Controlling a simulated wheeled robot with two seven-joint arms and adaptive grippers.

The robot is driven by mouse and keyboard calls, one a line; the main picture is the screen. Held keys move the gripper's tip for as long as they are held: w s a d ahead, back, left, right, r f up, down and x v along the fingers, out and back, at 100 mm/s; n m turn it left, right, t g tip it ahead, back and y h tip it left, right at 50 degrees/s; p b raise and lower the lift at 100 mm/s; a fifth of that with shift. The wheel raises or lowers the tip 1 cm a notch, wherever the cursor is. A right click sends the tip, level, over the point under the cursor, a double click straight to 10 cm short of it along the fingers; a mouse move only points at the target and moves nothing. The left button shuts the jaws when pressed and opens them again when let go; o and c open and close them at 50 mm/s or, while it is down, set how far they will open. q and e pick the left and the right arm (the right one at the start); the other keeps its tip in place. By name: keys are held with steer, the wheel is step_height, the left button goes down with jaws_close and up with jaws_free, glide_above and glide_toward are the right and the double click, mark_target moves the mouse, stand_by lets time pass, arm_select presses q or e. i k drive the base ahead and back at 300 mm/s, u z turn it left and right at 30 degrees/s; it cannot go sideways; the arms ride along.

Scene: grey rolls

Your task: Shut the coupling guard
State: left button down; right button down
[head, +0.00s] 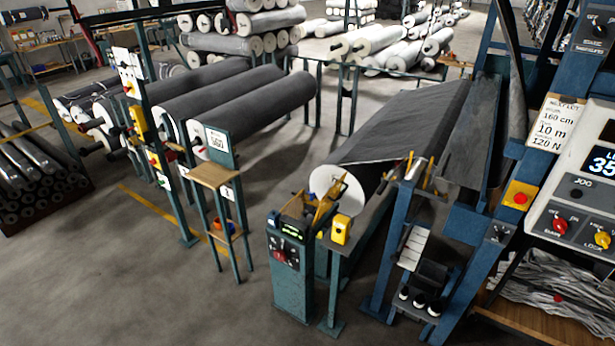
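The likely coupling guard is a yellow cover (326,188) on top of a teal drive pedestal (291,275), in front of the near end of a large grey roll (398,130). It appears to stand raised and tilted, with dark parts showing between it and another yellow piece (290,209) on the pedestal. It is too small to tell its hinge or latch. A yellow box (341,229) sits just to its right. Neither of my grippers is in the head view.
A small wooden-topped stand (213,177) is left of the pedestal. A blue machine frame with a control panel (575,195) fills the right side. Grey rolls (235,105) lie behind at left. The floor (150,285) at front left is clear.

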mark_target(332, 199)
steer(key=u, duration=0.15)
steer(key=i, duration=0.85)
steer(key=z, duration=0.15)
